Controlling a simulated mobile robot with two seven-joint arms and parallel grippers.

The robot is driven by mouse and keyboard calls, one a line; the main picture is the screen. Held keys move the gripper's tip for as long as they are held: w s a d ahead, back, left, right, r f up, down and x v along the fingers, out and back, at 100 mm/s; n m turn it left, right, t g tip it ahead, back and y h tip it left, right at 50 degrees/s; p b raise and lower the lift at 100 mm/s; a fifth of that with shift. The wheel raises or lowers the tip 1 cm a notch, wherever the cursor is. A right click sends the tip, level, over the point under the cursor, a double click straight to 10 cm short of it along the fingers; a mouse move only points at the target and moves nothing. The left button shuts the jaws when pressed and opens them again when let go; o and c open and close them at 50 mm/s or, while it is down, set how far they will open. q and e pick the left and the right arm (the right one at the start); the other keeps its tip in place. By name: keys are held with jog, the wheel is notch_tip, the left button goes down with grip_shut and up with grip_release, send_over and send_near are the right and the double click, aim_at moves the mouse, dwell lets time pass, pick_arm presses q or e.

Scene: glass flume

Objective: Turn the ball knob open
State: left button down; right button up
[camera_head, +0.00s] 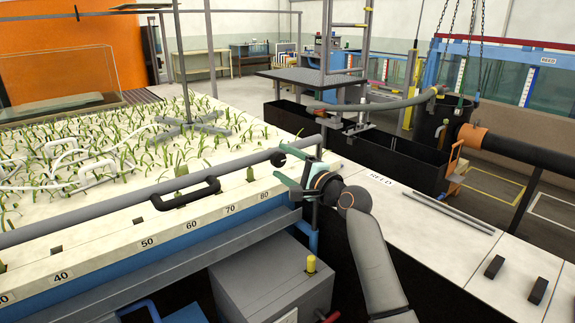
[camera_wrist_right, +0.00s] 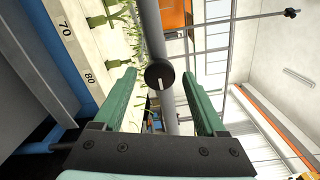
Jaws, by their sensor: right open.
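The ball knob (camera_head: 278,159) is a small round black knob at the grey pipe, above the right end of the numbered ledge. In the right wrist view the knob (camera_wrist_right: 160,76) shows a short pale line on its face. My right gripper (camera_head: 284,167) has green fingers and is open, close to the knob. In the right wrist view the knob appears between the fingertips of the right gripper (camera_wrist_right: 158,78), with gaps on both sides. I cannot tell whether it is between the fingers or just beyond them. My left gripper is not in view.
The long grey pipe (camera_head: 150,192) runs along the planted bed (camera_head: 215,140). A black handle (camera_head: 186,194) stands on the ledge, left of my right gripper. A grey box (camera_head: 268,285) with a yellow knob (camera_head: 311,263) sits below. Grey rods (camera_head: 450,212) lie on the pale counter at right.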

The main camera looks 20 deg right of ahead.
jog(key=shift+s, duration=0.1)
jog(key=b+v, duration=0.1)
jog(key=v, duration=1.1)
jog(key=shift+s, duration=0.15)
jog(key=shift+d, duration=0.1)
jog(key=s+a+f+n+g+h, duration=0.15)
jog(key=s+f+n, duration=0.25)
jog(key=f, duration=0.9)
jog(key=s+a+f+n+g+h, duration=0.1)
jog(key=s+f+n+g+h, duration=0.2)
jog(key=f, duration=1.1)
jog(key=s+a+f+n+g, duration=0.1)
jog(key=s+a+f+n, duration=0.2)
jog(key=s+f+n, duration=0.3)
jog(key=s+a+f+n+g, duration=0.2)
jog(key=s+f+n, duration=0.4)
jog(key=s, duration=1)
notch_tip(320, 180, down, 4)
jog(key=shift+s+a+r+y, duration=0.1)
jog(key=shift+s+a+y, duration=0.1)
jog(key=shift+a+y, duration=0.3)
